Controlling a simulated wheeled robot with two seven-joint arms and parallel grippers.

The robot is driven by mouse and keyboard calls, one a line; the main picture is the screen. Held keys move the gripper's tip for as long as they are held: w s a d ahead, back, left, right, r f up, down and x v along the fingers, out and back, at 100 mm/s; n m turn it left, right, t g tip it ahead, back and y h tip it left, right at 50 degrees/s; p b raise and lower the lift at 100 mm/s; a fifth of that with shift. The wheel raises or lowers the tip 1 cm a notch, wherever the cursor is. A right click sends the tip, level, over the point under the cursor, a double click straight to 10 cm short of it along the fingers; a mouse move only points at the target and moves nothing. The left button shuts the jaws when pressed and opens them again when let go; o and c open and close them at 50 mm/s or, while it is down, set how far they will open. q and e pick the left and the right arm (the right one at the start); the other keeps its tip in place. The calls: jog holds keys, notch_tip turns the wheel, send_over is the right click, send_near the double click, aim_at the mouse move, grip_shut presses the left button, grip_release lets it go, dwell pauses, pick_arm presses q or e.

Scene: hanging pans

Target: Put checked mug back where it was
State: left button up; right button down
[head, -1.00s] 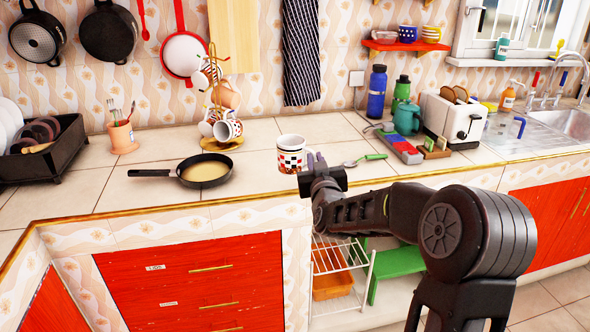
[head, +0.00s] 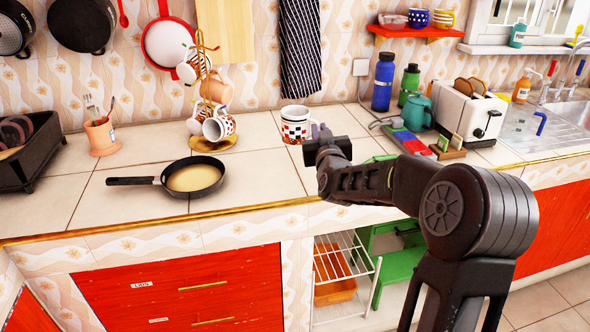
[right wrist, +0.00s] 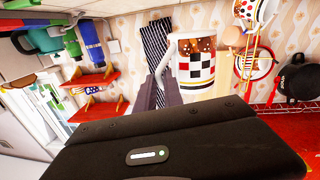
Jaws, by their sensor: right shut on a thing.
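The checked mug (head: 295,124), white with red and black squares, is upright at the counter, right of the mug stand. I cannot tell whether it touches the counter. My right gripper (head: 318,137) is shut on its handle side, with the arm coming from the right. In the right wrist view the mug (right wrist: 196,68) stands beside the gripper fingers (right wrist: 164,85), its handle between them. The golden mug stand (head: 228,143) holds several mugs, one a similar checked mug (head: 219,125) low on its right. My left gripper is out of view.
A frying pan (head: 193,178) sits on the counter in front of the stand. A utensil pot (head: 101,137) stands left. Bottles (head: 383,82), a teapot (head: 418,112) and a toaster (head: 467,112) stand right. Pans and a striped towel (head: 302,50) hang behind. Counter between stand and mug is clear.

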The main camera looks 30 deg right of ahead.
notch_tip(320, 180, down, 6)
jog(key=shift+f, duration=0.15)
dwell(0.3)
notch_tip(320, 180, down, 4)
jog(key=shift+w+r, duration=0.1)
dwell(0.4)
jog(key=shift+f, duration=0.2)
jog(key=c, duration=1.5)
grip_release()
jog(key=shift+o, duration=0.2)
